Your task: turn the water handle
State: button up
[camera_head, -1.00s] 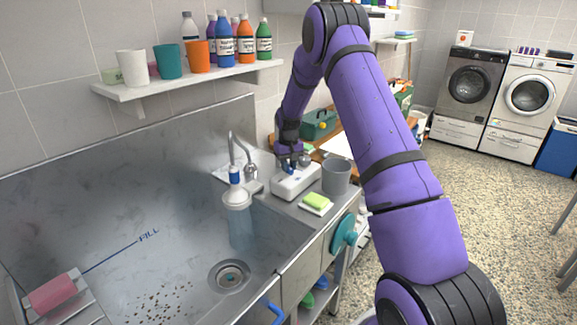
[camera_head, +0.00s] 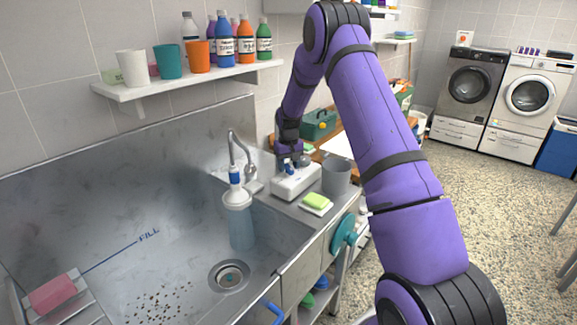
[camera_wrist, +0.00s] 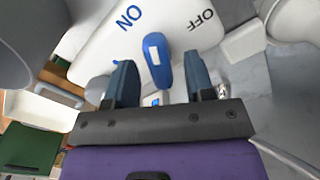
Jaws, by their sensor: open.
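The blue water handle (camera_wrist: 157,50) has a white mark and sits on a white box (camera_wrist: 95,45) marked ON and OFF. In the wrist view it points up between the two words. My gripper (camera_wrist: 161,66) is open, with one dark finger on each side of the handle and visible gaps between. In the head view my gripper (camera_head: 290,160) is over the white box (camera_head: 297,182) at the sink's far right edge, and it partly hides the handle.
A grey cup (camera_head: 336,178) and a green sponge (camera_head: 316,201) stand close to the right of the box. A shelf (camera_head: 190,82) with cups and bottles hangs on the wall. A teal wheel (camera_head: 344,233) is on the sink's front.

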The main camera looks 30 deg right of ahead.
aim_at(289, 166)
notch_tip(289, 166, up, 11)
jog(key=shift+f, duration=0.2)
dwell(1.0)
